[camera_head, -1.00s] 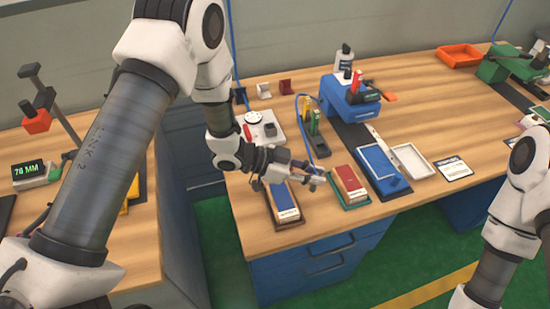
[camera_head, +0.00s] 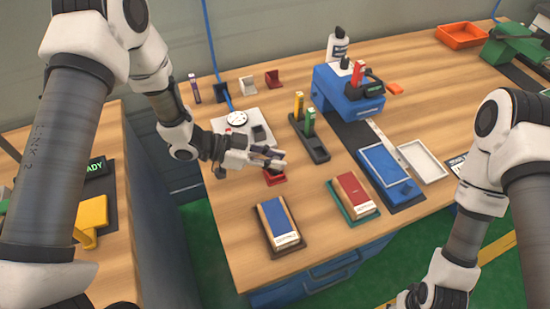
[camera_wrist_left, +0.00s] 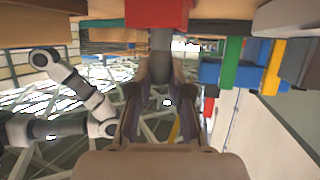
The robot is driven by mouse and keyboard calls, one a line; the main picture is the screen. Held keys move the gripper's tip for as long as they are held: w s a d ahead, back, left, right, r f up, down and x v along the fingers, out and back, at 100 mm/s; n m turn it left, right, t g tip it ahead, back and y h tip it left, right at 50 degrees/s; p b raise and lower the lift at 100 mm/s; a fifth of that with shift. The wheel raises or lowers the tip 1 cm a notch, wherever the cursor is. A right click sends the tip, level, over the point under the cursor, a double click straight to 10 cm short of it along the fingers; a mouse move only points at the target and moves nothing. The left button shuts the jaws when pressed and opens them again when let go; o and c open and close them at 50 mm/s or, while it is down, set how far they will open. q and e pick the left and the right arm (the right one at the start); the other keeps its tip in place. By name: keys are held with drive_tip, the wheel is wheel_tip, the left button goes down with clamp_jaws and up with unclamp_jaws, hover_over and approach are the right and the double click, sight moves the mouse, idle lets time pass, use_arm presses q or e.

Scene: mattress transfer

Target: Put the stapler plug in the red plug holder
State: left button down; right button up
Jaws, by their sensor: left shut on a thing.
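My left gripper (camera_head: 270,157) reaches in over the near left of the wooden table. In the left wrist view it is shut on a grey, roughly cylindrical piece (camera_wrist_left: 162,48), apparently the stapler plug. In the head view the fingers mostly hide this piece. A red block (camera_head: 273,178), apparently the red plug holder, is just below the fingertips. It also shows in the left wrist view (camera_wrist_left: 172,14), close to the end of the held piece. I cannot tell whether they touch. My right gripper (camera_head: 425,297) is at the bottom edge, its fingers unclear.
A blue-topped block (camera_head: 277,214) and a red-topped block (camera_head: 352,190) stand towards the front edge. A dark rack (camera_head: 316,149) with yellow and green pieces is to the right. A white board (camera_head: 258,128) lies behind. Small white (camera_head: 247,85) and red (camera_head: 272,78) holders stand further back.

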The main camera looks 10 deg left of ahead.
use_arm(q)
drive_tip(key=shift+s+a, duration=0.1)
drive_tip(key=shift+a, duration=0.05)
drive_tip(key=c, duration=1.3)
unclamp_jaws()
drive_tip(key=shift+s, duration=0.1)
drive_tip(key=shift+o, duration=1)
drive_tip(key=shift+a+r, duration=0.1)
drive_tip(key=shift+r, duration=0.1)
drive_tip(key=v, duration=1.1)
drive_tip(key=shift+a+p, duration=0.25)
drive_tip(key=shift+p, duration=0.05)
